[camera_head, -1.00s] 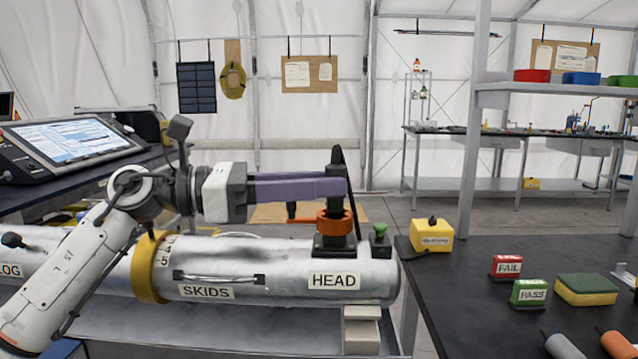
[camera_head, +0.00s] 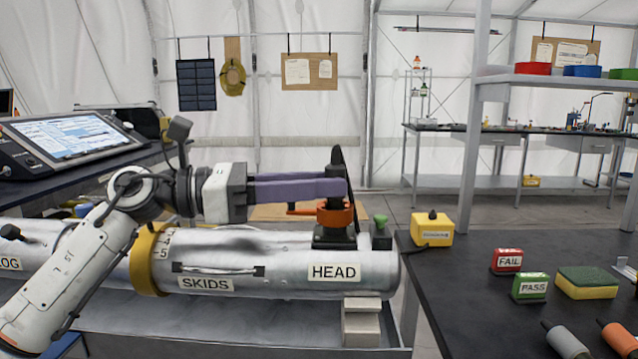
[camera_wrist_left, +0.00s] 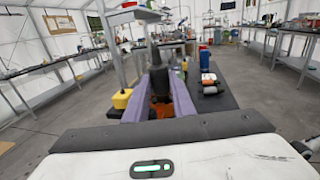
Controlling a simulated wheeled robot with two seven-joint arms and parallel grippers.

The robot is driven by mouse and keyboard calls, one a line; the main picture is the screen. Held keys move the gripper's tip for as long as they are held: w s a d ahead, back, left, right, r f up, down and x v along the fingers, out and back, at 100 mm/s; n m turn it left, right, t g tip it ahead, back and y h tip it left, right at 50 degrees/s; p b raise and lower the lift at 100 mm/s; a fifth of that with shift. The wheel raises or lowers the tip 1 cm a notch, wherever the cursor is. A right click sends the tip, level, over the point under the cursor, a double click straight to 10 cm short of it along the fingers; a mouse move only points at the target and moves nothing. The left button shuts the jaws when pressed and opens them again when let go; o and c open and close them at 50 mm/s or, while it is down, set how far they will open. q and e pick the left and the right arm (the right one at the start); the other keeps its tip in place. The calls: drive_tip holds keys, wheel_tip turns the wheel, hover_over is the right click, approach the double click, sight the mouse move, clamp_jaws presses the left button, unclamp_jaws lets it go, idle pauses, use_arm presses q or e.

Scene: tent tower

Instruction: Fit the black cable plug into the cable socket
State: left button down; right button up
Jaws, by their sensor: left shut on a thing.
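My left gripper (camera_head: 338,187), with purple fingers, reaches in from the left and is shut on the black cable plug (camera_head: 337,170). The plug stands upright over the cable socket (camera_head: 334,237), a black square base with an orange collar (camera_head: 336,217) on the HEAD end of the silver cylinder. The plug's lower part meets the collar; how deep it sits cannot be seen. An orange lever sticks out left from the collar. In the left wrist view the plug (camera_wrist_left: 159,79) is between the fingers, with orange below it. My right gripper is not in view.
The silver cylinder (camera_head: 215,283) lies on a grey cart. A green-topped knob (camera_head: 380,228) stands just right of the socket. The dark table at right holds a yellow box (camera_head: 432,230), FAIL (camera_head: 508,261) and PASS (camera_head: 530,287) blocks and a sponge (camera_head: 586,282).

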use_arm(q)
drive_tip(key=c, duration=1.4)
unclamp_jaws()
drive_tip(key=shift+f, duration=0.25)
drive_tip(key=shift+c, duration=0.2)
drive_tip(key=shift+a, duration=0.4)
drive_tip(key=v, duration=0.9)
drive_tip(key=shift+s+a, duration=0.15)
drive_tip(key=shift+a, duration=0.15)
